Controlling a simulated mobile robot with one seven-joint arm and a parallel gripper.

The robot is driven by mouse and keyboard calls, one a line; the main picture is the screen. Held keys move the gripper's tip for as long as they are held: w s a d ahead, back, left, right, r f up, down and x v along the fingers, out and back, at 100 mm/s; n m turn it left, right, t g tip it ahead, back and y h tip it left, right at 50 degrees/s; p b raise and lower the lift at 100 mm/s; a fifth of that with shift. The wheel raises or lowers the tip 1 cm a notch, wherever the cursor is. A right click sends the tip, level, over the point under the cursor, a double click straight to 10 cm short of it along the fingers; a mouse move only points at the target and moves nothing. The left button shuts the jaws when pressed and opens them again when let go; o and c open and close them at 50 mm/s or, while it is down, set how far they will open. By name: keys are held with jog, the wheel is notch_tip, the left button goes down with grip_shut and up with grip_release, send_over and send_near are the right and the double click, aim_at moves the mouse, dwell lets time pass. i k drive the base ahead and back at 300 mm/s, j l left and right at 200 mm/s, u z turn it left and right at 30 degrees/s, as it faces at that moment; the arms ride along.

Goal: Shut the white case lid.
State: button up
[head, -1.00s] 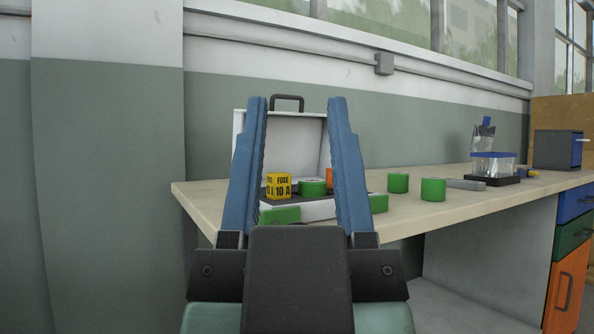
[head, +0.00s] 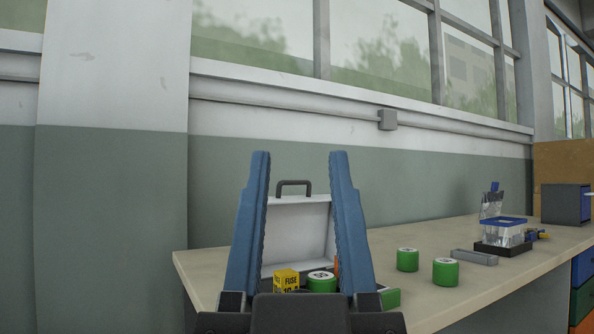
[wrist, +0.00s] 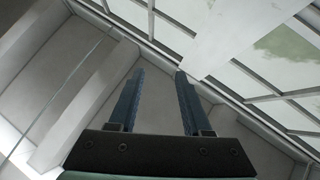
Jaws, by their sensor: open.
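The white case stands open on the workbench, its lid (head: 298,232) raised upright at the back with a dark handle (head: 294,183) on top. In the case are a yellow fuse box (head: 286,279) and a green roll (head: 321,282); an orange item shows only as a sliver. My gripper (head: 299,156) is open and empty, its blue fingers pointing up in front of the case, one on each side of the lid in the picture. It hides the case's front and sides. In the wrist view the open gripper (wrist: 159,72) shows against wall and windows, with no case in sight.
Two green rolls (head: 407,260) (head: 446,271) and a grey bar (head: 473,257) lie on the workbench (head: 215,275) right of the case. Farther right are a blue-lidded clear container (head: 500,233) and a grey box (head: 566,204). The wall rises behind the bench.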

aim_at(299, 236)
jog(key=i+j+u, duration=0.15)
jog(key=i, duration=0.25)
jog(key=i+j+u, duration=0.2)
jog(key=i, duration=0.25)
jog(key=l, duration=0.1)
